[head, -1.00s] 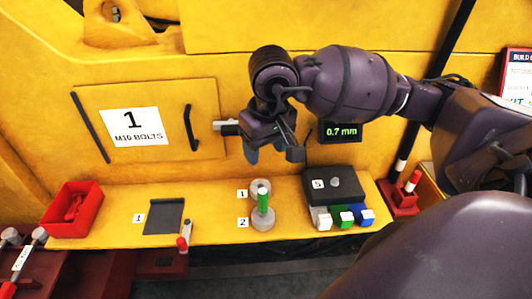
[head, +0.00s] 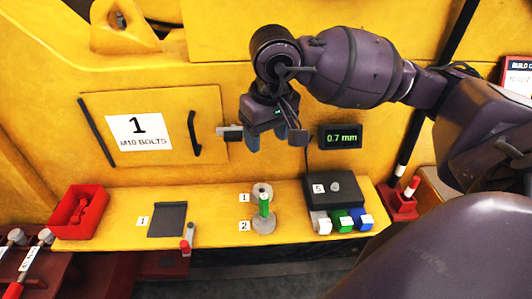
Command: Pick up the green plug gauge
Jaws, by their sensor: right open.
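The green plug gauge (head: 264,204) stands upright on the yellow ledge, its green handle up. Its lower end meets a grey round piece (head: 263,226) beside label 2; whether it sits in it or on it I cannot tell. A second grey ring (head: 262,190) by label 1 is just behind it. My right gripper (head: 274,140) is open and empty, fingers pointing down, above and behind the gauge in the picture and apart from it. My left gripper is not in view.
A black block (head: 331,187) labelled 5, with white, green and blue blocks (head: 342,221) in front, stands right of the gauge. A dark plate (head: 168,219) and red bin (head: 77,210) are left. A display (head: 340,136) reads 0.7 mm. The ledge (head: 220,207) is bare left of the gauge.

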